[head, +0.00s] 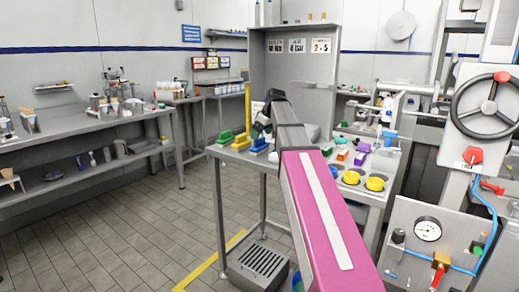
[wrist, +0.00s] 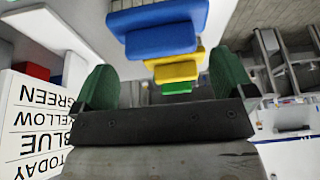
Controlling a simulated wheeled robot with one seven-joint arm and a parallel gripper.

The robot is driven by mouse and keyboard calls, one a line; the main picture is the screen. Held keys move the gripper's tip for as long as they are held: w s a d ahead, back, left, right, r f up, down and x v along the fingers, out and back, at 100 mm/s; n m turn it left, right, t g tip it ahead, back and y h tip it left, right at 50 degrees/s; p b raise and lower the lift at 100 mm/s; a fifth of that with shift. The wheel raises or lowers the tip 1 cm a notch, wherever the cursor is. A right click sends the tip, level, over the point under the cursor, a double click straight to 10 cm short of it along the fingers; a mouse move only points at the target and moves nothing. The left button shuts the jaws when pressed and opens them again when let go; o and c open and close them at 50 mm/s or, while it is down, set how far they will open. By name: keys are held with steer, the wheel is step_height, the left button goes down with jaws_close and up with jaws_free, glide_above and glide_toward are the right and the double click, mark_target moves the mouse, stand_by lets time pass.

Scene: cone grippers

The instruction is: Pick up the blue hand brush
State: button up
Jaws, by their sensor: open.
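The blue hand brush (head: 258,146) is on the metal table, at the right end of a row with a yellow brush (head: 240,143) and a green brush (head: 225,136). In the wrist view the blue brush (wrist: 160,40) is nearest, at the top centre, with the yellow brush (wrist: 175,71) and green brush (wrist: 177,88) behind it. My gripper (head: 262,126) is close above the blue brush in the head view. In the wrist view its green fingers (wrist: 165,82) are spread wide with nothing clasped. The blue brush appears ahead of the fingertips; contact cannot be told.
A white sign (wrist: 35,125) with colour words stands close to the left finger in the wrist view. Yellow round items (head: 375,183) and small coloured blocks lie on the table's right side. A tall grey back panel (head: 300,75) rises behind. The left aisle floor is clear.

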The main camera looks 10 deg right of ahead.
mark_target(260, 139)
steer(key=x, duration=0.3)
steer(key=shift+a+f, duration=0.1)
steer(key=shift+f, duration=0.25)
steer(key=c, duration=0.8)
steer(key=shift+r, duration=0.1)
steer(key=shift+r, duration=0.45)
steer(key=r, duration=0.3)
steer(key=shift+s+a+r, duration=0.25)
steer(key=shift+a+r, duration=0.05)
steer(key=shift+r, duration=0.05)
steer(key=s+a+r, duration=0.6)
steer(key=a, duration=0.2)
steer(key=shift+s+a, duration=0.2)
steer(key=shift+s, duration=0.2)
